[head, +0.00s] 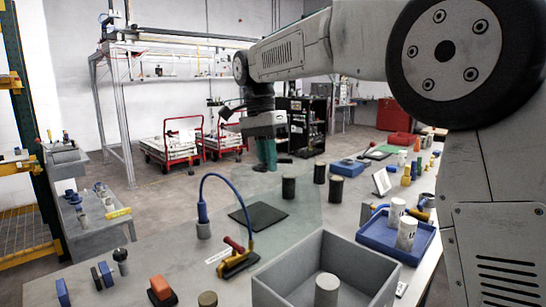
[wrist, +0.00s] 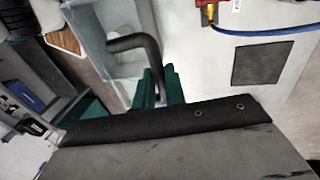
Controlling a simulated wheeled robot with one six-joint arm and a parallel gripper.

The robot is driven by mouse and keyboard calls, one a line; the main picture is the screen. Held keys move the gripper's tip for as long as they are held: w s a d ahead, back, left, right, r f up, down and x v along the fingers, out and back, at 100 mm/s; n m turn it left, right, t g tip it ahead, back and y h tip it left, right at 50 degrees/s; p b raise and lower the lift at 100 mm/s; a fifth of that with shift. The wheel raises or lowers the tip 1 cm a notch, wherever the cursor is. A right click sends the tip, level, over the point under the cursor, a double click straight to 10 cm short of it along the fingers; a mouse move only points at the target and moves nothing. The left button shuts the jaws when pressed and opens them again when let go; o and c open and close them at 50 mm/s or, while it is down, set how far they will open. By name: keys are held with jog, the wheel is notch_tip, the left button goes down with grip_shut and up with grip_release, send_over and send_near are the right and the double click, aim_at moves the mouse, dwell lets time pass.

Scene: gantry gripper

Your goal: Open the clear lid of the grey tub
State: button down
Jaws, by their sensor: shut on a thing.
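The grey tub (head: 373,278) stands at the front of the table in the head view, with a pale cylinder (head: 327,291) inside. The clear lid (head: 303,212) shows as a faint see-through tint behind the tub's far left side; it looks raised, but I cannot tell its exact angle. In the wrist view the lid (wrist: 122,68) is a pale see-through panel with a dark bent handle (wrist: 138,42). My gripper (head: 267,153) has green fingers. In the wrist view the fingers (wrist: 160,88) are shut on the handle's end.
A blue cable and a red-and-yellow clamp (head: 238,262) stand left of the tub. A dark mat (head: 266,217) lies beyond them. Dark cylinders (head: 336,188) stand farther back. A blue tray (head: 377,236) with white cylinders is at the right. Small parts lie at the front left.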

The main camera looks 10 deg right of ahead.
jog(key=shift+w+a+f, duration=0.25)
jog(key=shift+w+a, duration=0.1)
jog(key=shift+w, duration=0.15)
jog(key=c, duration=1.5)
grip_release()
jog(key=shift+w+a+f, duration=0.1)
jog(key=shift+w, duration=0.1)
jog(key=shift+o, duration=0.2)
jog(key=d+v, duration=0.1)
jog(key=v, duration=0.6)
jog(key=shift+a+r, duration=0.4)
jog(key=shift+r, duration=0.1)
jog(key=shift+s, duration=0.1)
